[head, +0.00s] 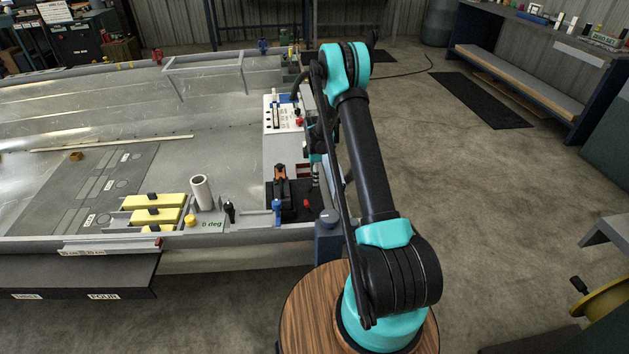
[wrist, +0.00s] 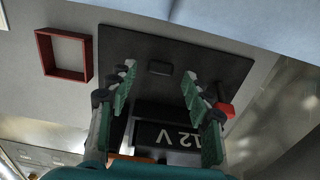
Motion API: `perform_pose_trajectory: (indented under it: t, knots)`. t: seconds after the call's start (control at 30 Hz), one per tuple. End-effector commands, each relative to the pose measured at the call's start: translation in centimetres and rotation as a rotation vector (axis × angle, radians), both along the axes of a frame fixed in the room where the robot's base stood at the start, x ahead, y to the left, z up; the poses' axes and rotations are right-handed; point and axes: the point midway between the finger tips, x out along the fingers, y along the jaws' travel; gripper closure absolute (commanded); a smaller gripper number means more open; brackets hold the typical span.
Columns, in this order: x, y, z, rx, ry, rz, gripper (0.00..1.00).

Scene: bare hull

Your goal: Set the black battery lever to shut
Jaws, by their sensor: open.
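My gripper (wrist: 158,76) is open in the wrist view, its two green-padded fingers spread apart. Nothing shows held. A black battery marked 12 V (wrist: 150,136) lies lower between the fingers. In the head view the black battery (head: 281,184) with an orange top sits on its dark plate, and my gripper (head: 315,177) is just right of it, partly hidden by my arm.
A red knob (wrist: 224,110) is close to the right finger. A red open frame (wrist: 88,57) lies left. In the head view a blue lever (head: 277,207), a black-topped lever (head: 230,209) and a pale tube (head: 201,191) stand near the battery. A white switch panel (head: 281,117) is behind.

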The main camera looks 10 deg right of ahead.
Motion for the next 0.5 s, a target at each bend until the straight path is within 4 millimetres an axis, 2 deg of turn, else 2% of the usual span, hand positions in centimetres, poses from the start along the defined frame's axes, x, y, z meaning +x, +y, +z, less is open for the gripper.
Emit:
perform_pose_trajectory:
  t: [0.2, 0.5]
  knots:
    - [0.0, 0.0, -1.9, 0.000, 0.000, 0.000, 0.50]
    - [0.0, 0.0, -2.2, 0.000, 0.000, 0.000, 0.50]
